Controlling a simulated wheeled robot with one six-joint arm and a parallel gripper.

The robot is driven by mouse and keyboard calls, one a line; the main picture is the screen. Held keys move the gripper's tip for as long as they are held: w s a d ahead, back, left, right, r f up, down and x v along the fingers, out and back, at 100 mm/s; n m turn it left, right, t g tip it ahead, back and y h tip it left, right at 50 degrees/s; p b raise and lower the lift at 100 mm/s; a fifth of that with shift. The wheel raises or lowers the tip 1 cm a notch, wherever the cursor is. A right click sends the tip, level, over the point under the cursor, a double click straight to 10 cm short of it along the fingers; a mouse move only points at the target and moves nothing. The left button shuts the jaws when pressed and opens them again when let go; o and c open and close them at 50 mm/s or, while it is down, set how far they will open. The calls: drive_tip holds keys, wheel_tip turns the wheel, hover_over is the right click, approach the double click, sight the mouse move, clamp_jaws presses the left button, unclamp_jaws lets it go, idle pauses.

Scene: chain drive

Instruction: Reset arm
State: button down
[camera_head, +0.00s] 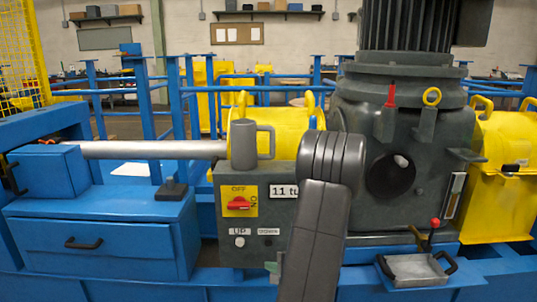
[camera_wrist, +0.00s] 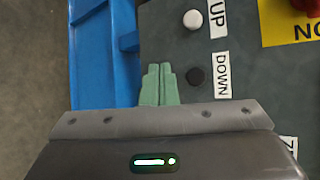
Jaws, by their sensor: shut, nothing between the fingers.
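My gripper (camera_wrist: 159,84) shows in the wrist view as two green fingers pressed together with nothing between them. It is in front of the grey control panel (camera_wrist: 255,80), near the black DOWN button (camera_wrist: 195,77) and the white UP button (camera_wrist: 192,20). I cannot tell whether it touches the panel. In the head view, a small green part of my gripper (camera_head: 272,267) shows below the DOWN button (camera_head: 268,241), at the left edge of my arm (camera_head: 318,225). My arm hides part of the panel's right side.
A red switch (camera_head: 239,204) sits on a yellow OFF/ON plate. A grey mug (camera_head: 250,146) stands on the panel box. A blue drawer unit (camera_head: 100,245) is at left, a large grey machine (camera_head: 400,150) at right. A small metal tray (camera_head: 415,268) lies at the front right.

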drive_tip(key=w, duration=0.1)
drive_tip(key=w+b, duration=0.1)
drive_tip(key=w, duration=0.2)
drive_tip(key=shift+f+b, duration=0.25)
drive_tip(key=shift+b, duration=0.05)
drive_tip(key=shift+w+b, duration=0.15)
drive_tip(key=shift+b, duration=0.3)
drive_tip(key=r+p, duration=0.1)
drive_tip(key=p, duration=0.2)
drive_tip(key=shift+s, duration=0.2)
drive_tip(key=shift+s+p, duration=0.1)
drive_tip(key=shift+p, duration=0.7)
